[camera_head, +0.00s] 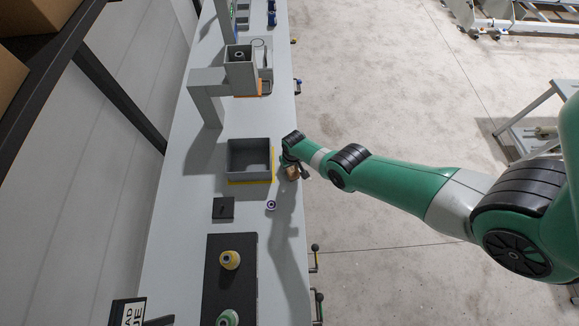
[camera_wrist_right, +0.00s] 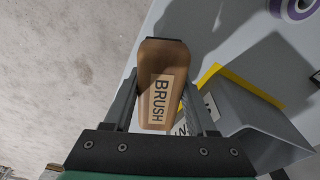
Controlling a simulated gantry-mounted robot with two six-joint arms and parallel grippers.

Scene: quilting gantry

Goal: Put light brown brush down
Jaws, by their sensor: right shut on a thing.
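The light brown brush (camera_wrist_right: 164,62), with a label reading BRUSH, is held between the two fingers of my right gripper (camera_wrist_right: 158,105) in the right wrist view. In the head view the brush (camera_head: 292,174) shows small under my right wrist, near the right edge of the long grey table (camera_head: 200,220). My right gripper is shut on it, just right of the grey open bin (camera_head: 249,142). I cannot tell whether the brush touches the table. My left gripper is not in view.
The grey bin stands on a yellow-marked area, also seen in the wrist view (camera_wrist_right: 262,118). A purple and white ring (camera_head: 271,205), a black square block (camera_head: 223,208) and a black mat (camera_head: 232,280) with yellow and green spools lie nearer. A grey stand (camera_head: 206,85) rises behind the bin.

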